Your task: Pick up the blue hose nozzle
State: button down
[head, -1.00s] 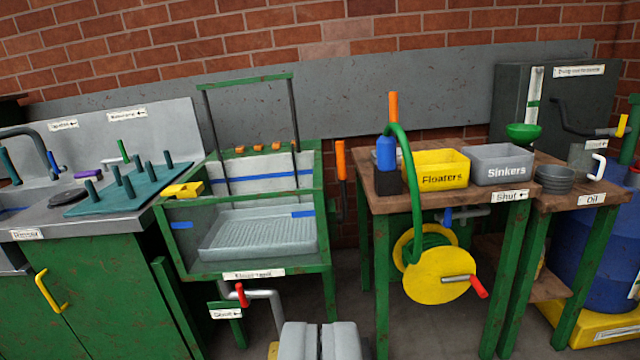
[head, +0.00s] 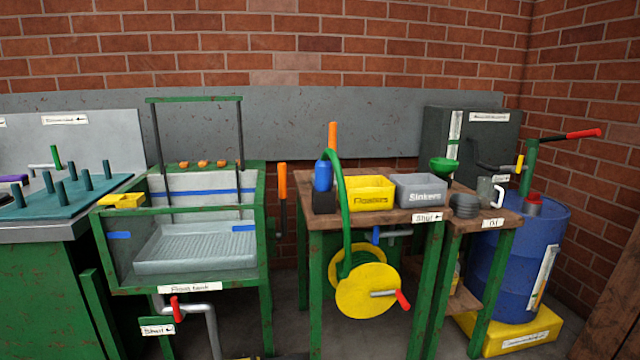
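The blue hose nozzle (head: 322,177) stands upright in a black holder (head: 324,203) at the left end of the wooden bench. A green hose (head: 346,215) arches from the top of the nozzle and runs down the bench front to a yellow reel (head: 360,300). The reel has a red-handled crank. My gripper's fingers are not in view, so nothing shows of whether they are open or shut.
A yellow Floaters bin (head: 369,201) and a grey Sinkers bin (head: 421,205) stand right of the nozzle. An orange handle (head: 332,136) rises behind it. A framed tank (head: 195,258) is at left, a blue drum (head: 520,265) at right. The bench's left front corner looks clear.

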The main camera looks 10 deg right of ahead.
aim_at(323, 170)
jog(key=i+j+z, duration=0.15)
jog(key=i, duration=0.35)
jog(key=i+z, duration=0.15)
jog(key=i, duration=0.3)
jog(key=i+j+z, duration=0.15)
jog(key=i, duration=0.3)
jog(key=i+j+z, duration=0.15)
jog(key=i+j, duration=0.2)
jog(key=i, duration=0.1)
